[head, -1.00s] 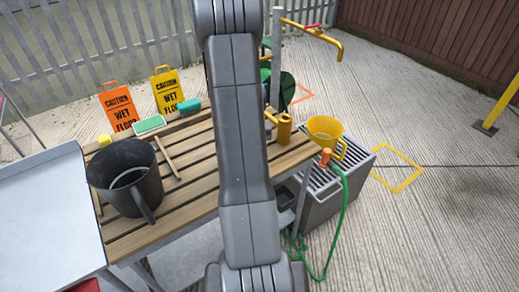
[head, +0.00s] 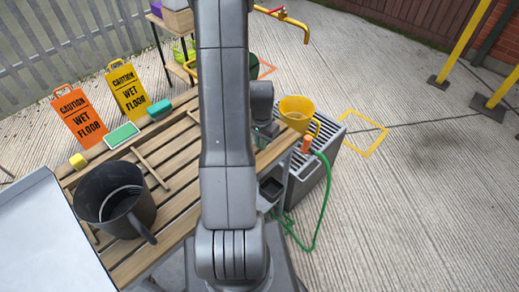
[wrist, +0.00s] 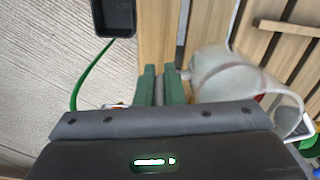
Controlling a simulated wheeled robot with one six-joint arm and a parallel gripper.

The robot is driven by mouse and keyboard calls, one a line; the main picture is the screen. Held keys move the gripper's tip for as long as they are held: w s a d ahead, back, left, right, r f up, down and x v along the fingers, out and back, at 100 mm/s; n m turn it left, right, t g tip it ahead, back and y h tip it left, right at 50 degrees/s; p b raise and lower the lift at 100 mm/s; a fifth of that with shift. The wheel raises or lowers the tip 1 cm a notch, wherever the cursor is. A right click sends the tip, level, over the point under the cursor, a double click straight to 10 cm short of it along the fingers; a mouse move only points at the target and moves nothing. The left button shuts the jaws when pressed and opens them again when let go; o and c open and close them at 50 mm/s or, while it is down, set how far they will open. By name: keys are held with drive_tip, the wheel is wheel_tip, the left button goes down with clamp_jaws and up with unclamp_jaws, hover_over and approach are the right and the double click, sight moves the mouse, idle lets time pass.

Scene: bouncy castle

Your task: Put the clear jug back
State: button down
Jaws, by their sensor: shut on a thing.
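In the wrist view a translucent greyish jug (wrist: 222,78) lies just right of my gripper's green fingers. My gripper (wrist: 160,85) is shut, apparently on an edge or handle of this clear jug; the exact grip point is hidden by the fingers. A white loop at the right may be part of the jug. In the head view my gripper's green fingers (head: 266,131) show small beside my arm over the bench's right end. The jug is hidden behind my arm there.
A black tray (wrist: 113,17) sits below. Wet-floor signs (head: 79,117) stand behind.

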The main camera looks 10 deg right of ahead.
drive_tip(key=shift+f+p, duration=0.35)
drive_tip(key=shift+f, duration=2.05)
drive_tip(key=shift+f, duration=0.15)
drive_tip(key=c, duration=1.5)
unclamp_jaws()
drive_tip(key=shift+c, duration=0.2)
wheel_tip(320, 180, up, 12)
drive_tip(key=shift+r+b, duration=0.2)
drive_tip(key=shift+b, duration=0.7)
